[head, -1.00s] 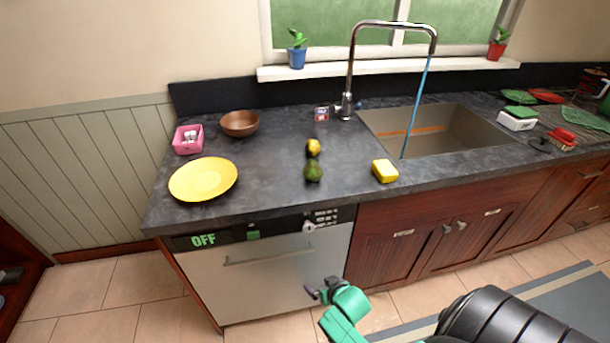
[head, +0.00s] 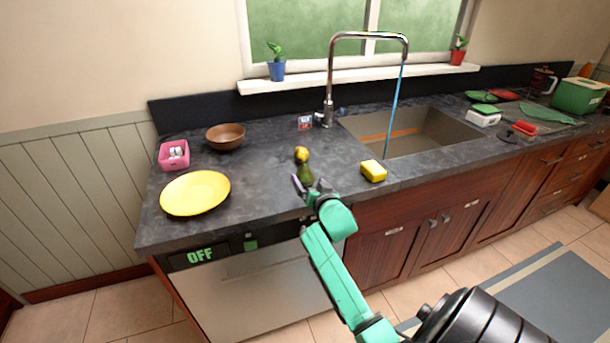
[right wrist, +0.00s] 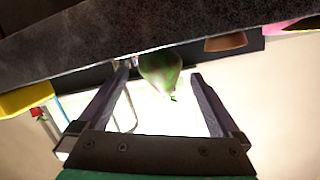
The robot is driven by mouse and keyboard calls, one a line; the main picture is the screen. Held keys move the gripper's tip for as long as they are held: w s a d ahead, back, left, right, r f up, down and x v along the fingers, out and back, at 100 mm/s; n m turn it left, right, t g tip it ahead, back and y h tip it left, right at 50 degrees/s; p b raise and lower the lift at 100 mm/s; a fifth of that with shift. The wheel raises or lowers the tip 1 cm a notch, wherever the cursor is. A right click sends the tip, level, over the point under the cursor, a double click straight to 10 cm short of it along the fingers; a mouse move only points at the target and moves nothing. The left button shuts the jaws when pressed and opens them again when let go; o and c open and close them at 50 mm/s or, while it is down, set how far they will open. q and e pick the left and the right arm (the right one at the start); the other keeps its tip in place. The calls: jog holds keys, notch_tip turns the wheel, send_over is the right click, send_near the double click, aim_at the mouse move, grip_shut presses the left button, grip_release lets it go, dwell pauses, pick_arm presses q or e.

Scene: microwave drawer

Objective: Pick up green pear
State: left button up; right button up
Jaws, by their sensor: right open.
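The green pear (head: 306,173) sits on the dark countertop near its front edge, just in front of a small yellow fruit (head: 301,154). My right gripper (head: 305,187) is open at the front of the pear and partly overlaps it in the head view. In the right wrist view the pear (right wrist: 160,70) shows between the tips of the two spread fingers (right wrist: 158,78), with gaps on both sides. The fingers are not closed on it. My left gripper is not in view.
A yellow sponge-like block (head: 373,171) lies right of the pear, before the sink (head: 430,130) with running water. A yellow plate (head: 195,193), brown bowl (head: 226,137) and pink container (head: 173,155) stand to the left. The counter between plate and pear is clear.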

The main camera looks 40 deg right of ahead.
aim_at(308, 179)
jog(key=x, duration=0.3)
jog(key=shift+w+f, duration=0.15)
jog(key=c, duration=1.5)
jog(key=shift+r, duration=0.2)
